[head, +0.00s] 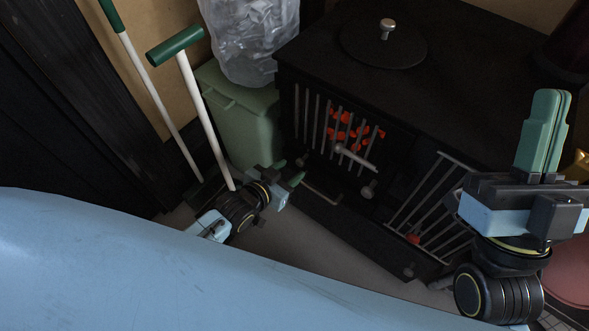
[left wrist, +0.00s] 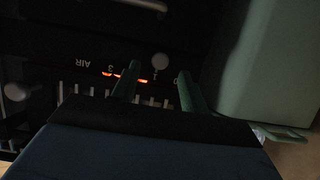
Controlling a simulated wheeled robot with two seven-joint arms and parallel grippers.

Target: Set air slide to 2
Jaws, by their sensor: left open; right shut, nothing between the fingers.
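The black stove (head: 350,70) has an air slide with a pale round knob (head: 302,160), low on its front. The slide knob (left wrist: 160,62) appears closest to the 1. My left gripper (head: 292,175) is open at the stove front; in the left wrist view its green fingers (left wrist: 159,72) appear on either side of the knob, contact unclear. My right gripper (head: 543,130) is shut, empty, pointing up at the right.
A T-shaped handle (head: 357,158) sticks out from the barred fire door, and another knob (head: 369,190) sits lower right. A green bin (head: 240,125) with a clear bag stands left of the stove. Green-handled tools (head: 205,115) lean there.

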